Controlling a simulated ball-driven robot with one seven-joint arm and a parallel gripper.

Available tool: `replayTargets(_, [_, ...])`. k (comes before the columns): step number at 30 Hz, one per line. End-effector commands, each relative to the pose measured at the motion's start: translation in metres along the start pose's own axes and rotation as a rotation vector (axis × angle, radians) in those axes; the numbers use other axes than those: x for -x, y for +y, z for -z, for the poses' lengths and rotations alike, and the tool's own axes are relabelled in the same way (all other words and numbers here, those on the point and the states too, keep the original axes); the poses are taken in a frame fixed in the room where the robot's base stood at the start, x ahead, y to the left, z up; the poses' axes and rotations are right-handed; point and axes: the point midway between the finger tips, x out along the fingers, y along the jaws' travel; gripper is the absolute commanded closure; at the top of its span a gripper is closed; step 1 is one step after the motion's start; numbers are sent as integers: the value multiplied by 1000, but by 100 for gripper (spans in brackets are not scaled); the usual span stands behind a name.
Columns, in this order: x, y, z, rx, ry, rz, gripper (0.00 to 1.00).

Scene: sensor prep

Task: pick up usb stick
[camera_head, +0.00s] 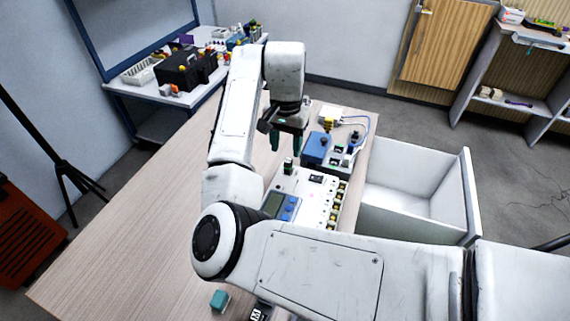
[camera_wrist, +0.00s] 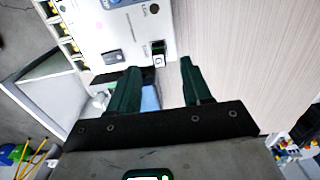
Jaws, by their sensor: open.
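My gripper (camera_head: 285,143) is open, with its two dark green fingers pointing down above the far part of the table. In the wrist view the gap between the fingertips (camera_wrist: 160,66) is empty. A small dark stick with a pale end (camera_wrist: 158,52), which looks like the usb stick, is at the edge of the white device (camera_wrist: 90,22), just beyond the fingertips and apart from them. In the head view it stands upright (camera_head: 288,165) on the device (camera_head: 313,190), below the gripper. Its lower end is too small to make out.
A blue box (camera_head: 316,148) and a small board with cables stand behind the device. An open white drawer (camera_head: 410,190) is to the right. A teal block (camera_head: 219,299) lies near the table's front. The table's left side (camera_head: 140,215) is clear.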

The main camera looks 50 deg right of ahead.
Motion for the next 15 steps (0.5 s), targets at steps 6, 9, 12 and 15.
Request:
replayTargets(6, [-20, 0, 0, 2, 0, 0, 51])
replayTargets(9, [-26, 1, 2, 1, 1, 0, 51])
replayTargets(12, [-39, 2, 5, 1, -1, -1, 51])
replayTargets(15, [-54, 3, 8, 2, -1, -1, 51])
